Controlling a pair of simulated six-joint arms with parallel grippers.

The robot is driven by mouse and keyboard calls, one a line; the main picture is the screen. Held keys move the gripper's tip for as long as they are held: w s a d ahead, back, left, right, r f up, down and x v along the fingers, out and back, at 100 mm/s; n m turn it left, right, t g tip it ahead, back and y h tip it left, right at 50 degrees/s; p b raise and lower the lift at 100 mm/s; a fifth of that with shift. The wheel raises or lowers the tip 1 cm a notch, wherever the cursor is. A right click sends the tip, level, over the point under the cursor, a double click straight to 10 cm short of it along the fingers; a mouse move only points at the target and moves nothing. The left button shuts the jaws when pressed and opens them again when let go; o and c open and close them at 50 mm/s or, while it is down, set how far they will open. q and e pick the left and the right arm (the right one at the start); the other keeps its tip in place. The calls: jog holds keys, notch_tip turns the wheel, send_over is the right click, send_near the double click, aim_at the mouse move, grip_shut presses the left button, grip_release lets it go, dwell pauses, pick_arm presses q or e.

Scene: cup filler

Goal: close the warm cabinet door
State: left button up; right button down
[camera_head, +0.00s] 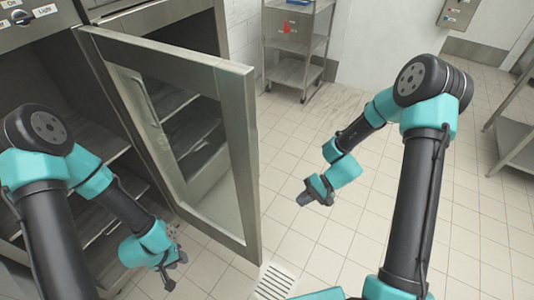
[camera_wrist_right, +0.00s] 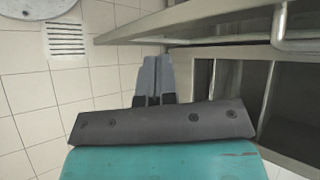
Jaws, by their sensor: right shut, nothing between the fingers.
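The warm cabinet door (camera_head: 243,160), a steel frame around a glass pane, stands open in the head view. A bar handle (camera_head: 147,100) shows near its left side. My right gripper (camera_head: 308,196) is to the right of the door with a gap between them in the picture. In the right wrist view, its two fingers (camera_wrist_right: 153,78) are together and empty, and the door (camera_wrist_right: 190,20) crosses the top right. My left gripper (camera_head: 174,274) hangs low at the left, below the door's lower frame; its finger opening is too small to judge.
The open cabinet has shelves (camera_head: 172,102) inside. A wheeled steel rack (camera_head: 294,72) stands at the back, and a steel table (camera_head: 514,140) at the right edge. A floor drain (camera_head: 273,282) lies below the door. The tiled floor between is clear.

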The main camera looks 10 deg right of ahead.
jog(key=w+d+r+n+t+y, duration=0.1)
jog(key=w+r+t+y, duration=0.1)
jog(key=w+r, duration=0.3)
jog(key=w+d+r+n+t+y, duration=0.1)
jog(key=w+r+y, duration=0.4)
jog(key=r, duration=0.6)
jog(key=shift+d+t, duration=0.3)
jog(key=shift+t, duration=0.2)
jog(key=shift+a+f, duration=0.1)
jog(key=a, duration=1.3)
jog(key=shift+s, duration=0.45)
